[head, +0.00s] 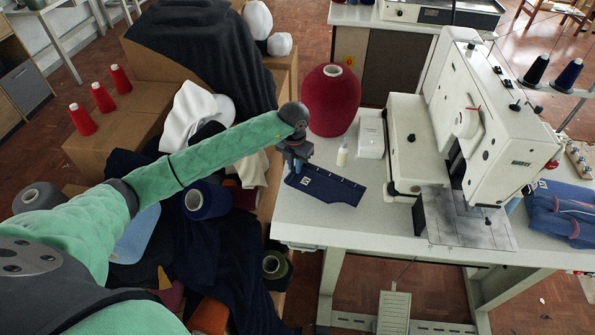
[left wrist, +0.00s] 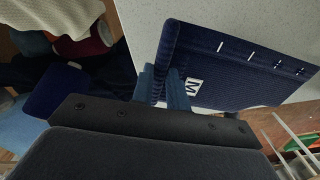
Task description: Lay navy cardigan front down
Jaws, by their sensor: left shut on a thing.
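The navy cardigan front (head: 328,186) is a flat knitted panel at the left edge of the white table, with a row of white marks and a white label. In the left wrist view the panel (left wrist: 235,68) shows its label reading M. My left gripper (head: 294,170) is shut on the panel's left end, near the label. Its blue fingers (left wrist: 173,90) also show in the left wrist view. The panel is over the tabletop; I cannot tell if it touches it all along. My right gripper is not in view.
A white buttonhole machine (head: 495,125) stands on the table (head: 345,232). A red yarn cone (head: 331,102), small bottle (head: 342,154) and white box (head: 370,137) stand behind the panel. Folded navy garments (head: 563,212) lie at right. Boxes with fabric and cones crowd the left.

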